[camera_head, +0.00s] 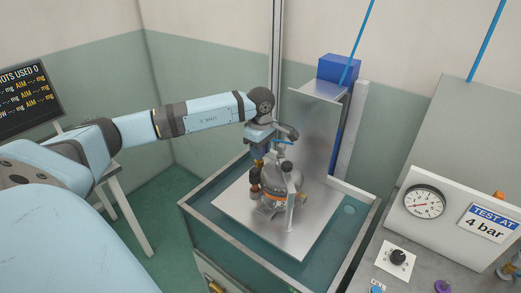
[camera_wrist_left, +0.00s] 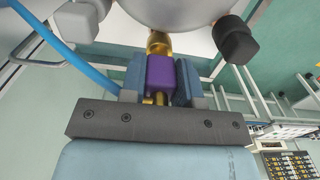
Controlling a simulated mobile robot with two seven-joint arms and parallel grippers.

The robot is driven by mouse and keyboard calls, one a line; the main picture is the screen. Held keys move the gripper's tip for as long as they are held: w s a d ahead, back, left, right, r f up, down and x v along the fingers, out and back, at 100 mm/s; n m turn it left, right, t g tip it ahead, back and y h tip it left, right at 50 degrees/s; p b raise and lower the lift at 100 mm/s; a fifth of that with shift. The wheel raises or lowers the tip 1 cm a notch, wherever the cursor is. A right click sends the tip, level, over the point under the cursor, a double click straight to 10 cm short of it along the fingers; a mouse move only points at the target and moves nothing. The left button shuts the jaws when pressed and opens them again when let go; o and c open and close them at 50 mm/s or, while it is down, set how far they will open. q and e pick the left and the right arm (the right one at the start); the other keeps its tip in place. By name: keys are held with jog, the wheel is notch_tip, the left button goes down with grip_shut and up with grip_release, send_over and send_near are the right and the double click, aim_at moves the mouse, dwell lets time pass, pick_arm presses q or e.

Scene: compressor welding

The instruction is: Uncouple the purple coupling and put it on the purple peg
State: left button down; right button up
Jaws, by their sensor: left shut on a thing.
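The purple coupling (camera_wrist_left: 160,72) sits between the two blue-grey fingers of my left gripper (camera_wrist_left: 160,82) in the left wrist view. The fingers are shut on its sides. A brass fitting (camera_wrist_left: 158,42) stands at its far end, against the rounded metal compressor. I cannot tell whether the coupling is still locked on the fitting. In the head view my left gripper (camera_head: 264,148) is at the upper left of the compressor (camera_head: 283,182) and hides the coupling. A purple peg (camera_head: 443,286) shows at the bottom right, cut by the frame edge. My right gripper is out of view.
The compressor stands on a metal plate (camera_head: 248,218) over a tank (camera_head: 350,232) with an upright metal panel (camera_head: 314,125) behind. A blue hose (camera_wrist_left: 70,55) runs beside my gripper. A gauge (camera_head: 424,201) and black knob (camera_head: 397,257) are on the right bench.

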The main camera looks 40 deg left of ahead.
pick_arm(q)
jog(key=shift+r, duration=0.35)
jog(key=shift+r+p, duration=1)
jog(key=shift+r, duration=1)
jog(key=c, duration=1.7)
grip_release()
grip_shut()
jog(key=shift+s+f, duration=0.1)
jog(key=shift+f, duration=0.05)
